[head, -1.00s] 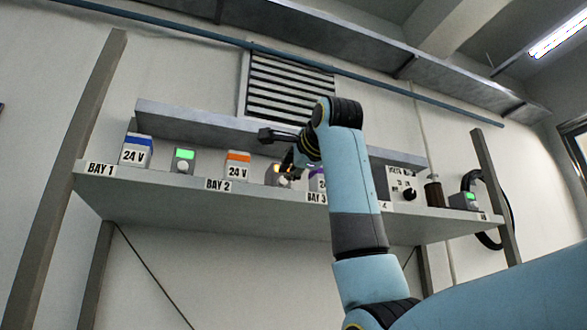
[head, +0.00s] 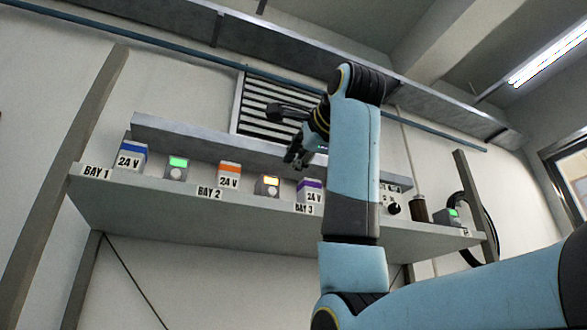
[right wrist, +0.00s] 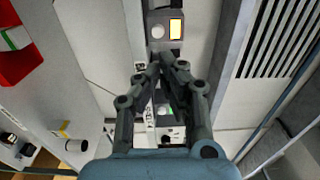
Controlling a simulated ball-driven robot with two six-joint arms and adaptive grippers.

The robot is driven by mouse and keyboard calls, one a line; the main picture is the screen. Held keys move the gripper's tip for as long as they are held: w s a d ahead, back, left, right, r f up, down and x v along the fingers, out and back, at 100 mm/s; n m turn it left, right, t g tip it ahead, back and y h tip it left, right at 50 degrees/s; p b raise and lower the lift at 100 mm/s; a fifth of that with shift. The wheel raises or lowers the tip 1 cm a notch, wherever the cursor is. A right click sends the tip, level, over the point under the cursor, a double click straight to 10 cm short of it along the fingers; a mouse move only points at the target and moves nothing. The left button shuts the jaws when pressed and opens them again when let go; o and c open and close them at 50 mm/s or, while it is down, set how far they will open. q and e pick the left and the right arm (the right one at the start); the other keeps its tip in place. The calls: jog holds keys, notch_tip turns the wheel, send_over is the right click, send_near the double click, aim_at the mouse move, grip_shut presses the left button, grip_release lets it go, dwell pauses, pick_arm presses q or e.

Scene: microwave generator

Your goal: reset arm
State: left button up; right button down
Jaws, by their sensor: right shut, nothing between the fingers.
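My right arm rises through the middle of the head view. Its gripper (head: 297,157) hangs in front of the shelf, above the small box with the lit orange screen (head: 267,186), and is apart from it. In the right wrist view the gripper (right wrist: 167,62) has its fingertips together with nothing between them. The orange-lit box (right wrist: 167,30) lies just beyond the fingertips there. My left gripper does not show in either view.
A shelf (head: 150,207) holds 24 V blocks with blue (head: 130,156), orange (head: 229,175) and purple (head: 310,191) tops. A green-lit box (head: 177,168) stands between the first two. A dark cylinder (head: 419,209) stands farther right. A louvred vent (head: 270,108) is on the wall behind.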

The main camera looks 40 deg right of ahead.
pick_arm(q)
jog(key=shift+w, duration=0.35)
